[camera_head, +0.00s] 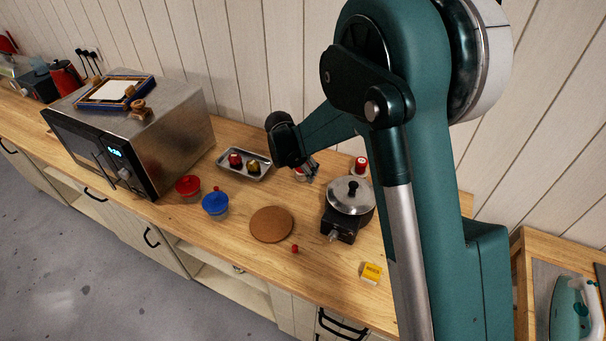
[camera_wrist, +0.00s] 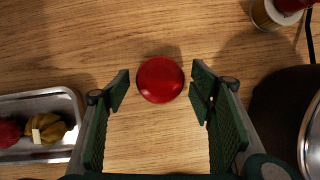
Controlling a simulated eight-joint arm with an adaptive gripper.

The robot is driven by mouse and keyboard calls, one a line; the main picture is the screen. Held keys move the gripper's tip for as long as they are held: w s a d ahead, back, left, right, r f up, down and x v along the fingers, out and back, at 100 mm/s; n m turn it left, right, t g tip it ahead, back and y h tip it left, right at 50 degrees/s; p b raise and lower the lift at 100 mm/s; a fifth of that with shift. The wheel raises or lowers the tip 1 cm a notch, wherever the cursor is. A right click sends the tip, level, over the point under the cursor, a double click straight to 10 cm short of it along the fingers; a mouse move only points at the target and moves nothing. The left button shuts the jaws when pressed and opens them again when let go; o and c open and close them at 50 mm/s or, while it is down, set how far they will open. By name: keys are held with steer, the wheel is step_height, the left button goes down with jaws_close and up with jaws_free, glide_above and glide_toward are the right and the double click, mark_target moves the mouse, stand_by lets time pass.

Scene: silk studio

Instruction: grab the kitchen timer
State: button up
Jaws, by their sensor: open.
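A round, smooth red object (camera_wrist: 160,79), which I take to be the kitchen timer, lies on the wooden counter in the wrist view. No dial or marks show on it from above. My gripper (camera_wrist: 160,88) is open, with one green-padded finger to the left of the red object and one to the right. Gaps show on both sides, and neither finger appears to touch it. In the head view my gripper (camera_head: 308,172) points down above the counter between the metal tray and the pot; the red object is mostly hidden there.
A metal tray (camera_wrist: 35,96) with a red and a yellow item is left of my gripper. A red-topped jar (camera_head: 361,166) and a lidded pot (camera_head: 350,194) are to its right. A cork mat (camera_head: 271,224), blue-lidded bowl (camera_head: 215,204) and red-lidded bowl (camera_head: 188,187) stand nearer the front.

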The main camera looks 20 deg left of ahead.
steer(key=shift+w+f, duration=0.2)
steer(key=shift+f, duration=0.25)
steer(key=shift+c, duration=0.4)
steer(key=c, duration=1)
